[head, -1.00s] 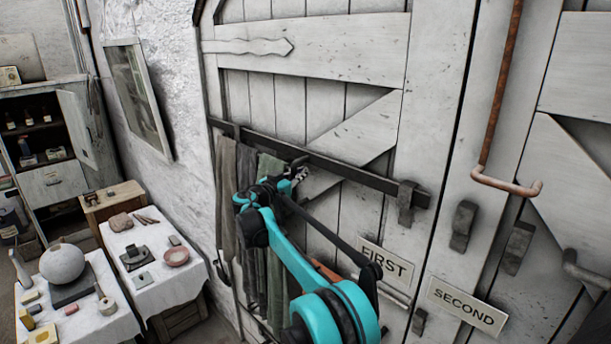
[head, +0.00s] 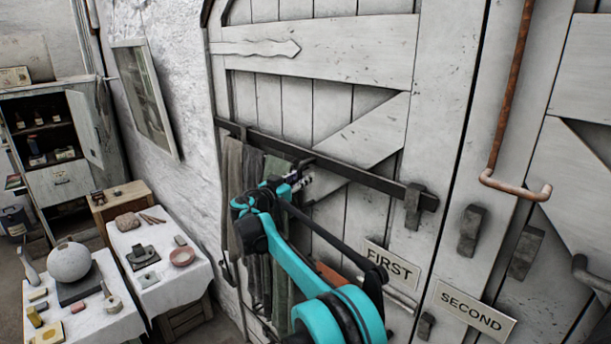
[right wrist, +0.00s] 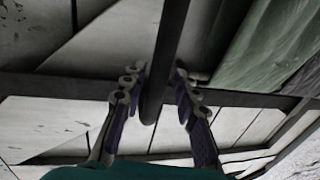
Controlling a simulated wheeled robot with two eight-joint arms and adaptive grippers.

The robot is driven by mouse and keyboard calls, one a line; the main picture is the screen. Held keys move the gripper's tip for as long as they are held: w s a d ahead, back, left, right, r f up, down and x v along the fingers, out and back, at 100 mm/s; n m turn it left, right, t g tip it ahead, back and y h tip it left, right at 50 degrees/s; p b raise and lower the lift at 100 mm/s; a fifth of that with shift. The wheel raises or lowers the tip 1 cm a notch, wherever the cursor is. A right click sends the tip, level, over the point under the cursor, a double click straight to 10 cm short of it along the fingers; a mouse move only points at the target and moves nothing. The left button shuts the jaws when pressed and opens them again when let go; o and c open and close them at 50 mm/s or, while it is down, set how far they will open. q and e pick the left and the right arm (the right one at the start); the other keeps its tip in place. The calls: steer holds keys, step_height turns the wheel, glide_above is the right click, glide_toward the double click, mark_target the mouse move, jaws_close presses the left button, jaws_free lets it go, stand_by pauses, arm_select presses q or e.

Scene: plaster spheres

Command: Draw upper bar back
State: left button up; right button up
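The upper bar (head: 365,177) is a long dark bar lying slantwise in the head view across the pale plank door, its right end in a dark bracket (head: 413,205). A short dark peg (head: 303,162) sticks out from it. My right gripper (head: 303,181) is just below the bar, close to the peg. In the right wrist view, my right gripper (right wrist: 160,95) has its purple-padded fingers apart, one on each side of a dark rod (right wrist: 166,50). A gap shows on the rod's right; the left finger is very close, and contact is unclear. My left gripper is not in view.
Grey-green cloths (head: 255,180) hang below the bar's left part, beside my right arm. Signs reading FIRST (head: 391,265) and SECOND (head: 475,311) are at the lower right. A rusty pipe handle (head: 505,100) stands out at right. White-covered tables (head: 190,280) are at lower left.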

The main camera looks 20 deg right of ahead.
steer(key=v, duration=0.9)
steer(key=shift+a, duration=0.4)
steer(key=s+d+f+n+g+y+b, duration=0.1)
steer(key=s+d+f+n+y+b, duration=0.15)
steer(key=s+f+b, duration=0.6)
steer(key=s+d+f+n+g+y+b, duration=0.2)
steer(key=s+f+n+y+b, duration=0.3)
steer(key=s+f, duration=0.7)
steer(key=s+a+f+n+y+b, duration=0.1)
steer(key=s+f+b, duration=0.4)
steer(key=f, duration=0.5)
steer(key=s+a+f+n+y+b, duration=0.1)
steer(key=s+a+f+y+b, duration=0.3)
steer(key=s+f, duration=0.5)
steer(key=s+a+f+n+y+b, duration=0.1)
steer(key=s+a+f+b, duration=0.3)
steer(key=f, duration=0.9)
steer(key=s+y+b, duration=0.1)
steer(key=s+b, duration=0.1)
steer(key=b, duration=0.1)
steer(key=shift+s+a+f+n, duration=0.2)
steer(key=shift+s+a+n, duration=0.15)
steer(key=shift+s+a, duration=0.05)
